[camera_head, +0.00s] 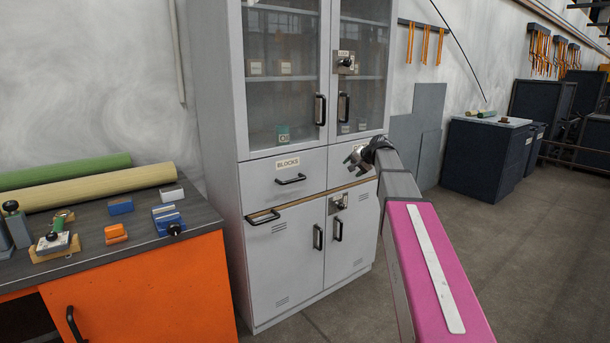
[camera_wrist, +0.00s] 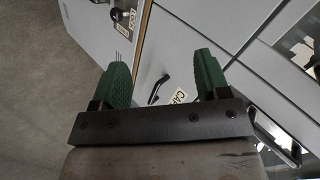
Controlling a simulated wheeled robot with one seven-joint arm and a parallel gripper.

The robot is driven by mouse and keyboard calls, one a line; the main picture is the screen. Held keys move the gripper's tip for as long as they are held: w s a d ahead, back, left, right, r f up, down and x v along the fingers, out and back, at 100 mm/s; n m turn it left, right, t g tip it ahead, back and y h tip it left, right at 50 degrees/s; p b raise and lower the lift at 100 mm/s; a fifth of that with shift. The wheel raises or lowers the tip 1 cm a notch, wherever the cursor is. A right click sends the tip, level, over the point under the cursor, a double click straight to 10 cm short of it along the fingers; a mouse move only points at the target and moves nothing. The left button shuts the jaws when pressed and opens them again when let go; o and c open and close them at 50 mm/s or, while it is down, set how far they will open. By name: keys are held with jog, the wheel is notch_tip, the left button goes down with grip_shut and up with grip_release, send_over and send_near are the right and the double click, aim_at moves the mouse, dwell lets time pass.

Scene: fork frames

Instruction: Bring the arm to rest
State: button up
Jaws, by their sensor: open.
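My gripper (camera_head: 356,160) is at the end of my outstretched arm, in front of the grey cabinet (camera_head: 221,120), by its right-hand drawer. In the wrist view its two green fingers (camera_wrist: 162,75) are spread apart with nothing between them. Behind them are a cabinet front, a dark handle (camera_wrist: 158,88) and a partly covered label (camera_wrist: 180,97). I cannot tell whether the gripper touches the cabinet. My arm hides part of the cabinet's right side.
A drawer labelled BLOCKS (camera_head: 287,163) and a wood-edged front with a handle (camera_head: 263,217) face me. An orange bench (camera_head: 150,295) with blocks and tools stands left. Dark cabinets (camera_head: 487,158) stand at the back right. The floor (camera_head: 540,250) right of my arm is clear.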

jog(key=s+a+f+n+g+h, duration=0.2)
jog(key=s+f+g+h, duration=0.15)
jog(key=s+f, duration=1.45)
jog(key=s+f+n+g+h, duration=0.2)
jog(key=s+f+n+g, duration=0.1)
jog(key=s+f, duration=1.3)
jog(key=s+d+g, duration=0.1)
jog(key=s, duration=0.2)
jog(key=shift+s+f, duration=0.25)
jog(key=shift+s, duration=0.05)
jog(key=shift+g, duration=0.25)
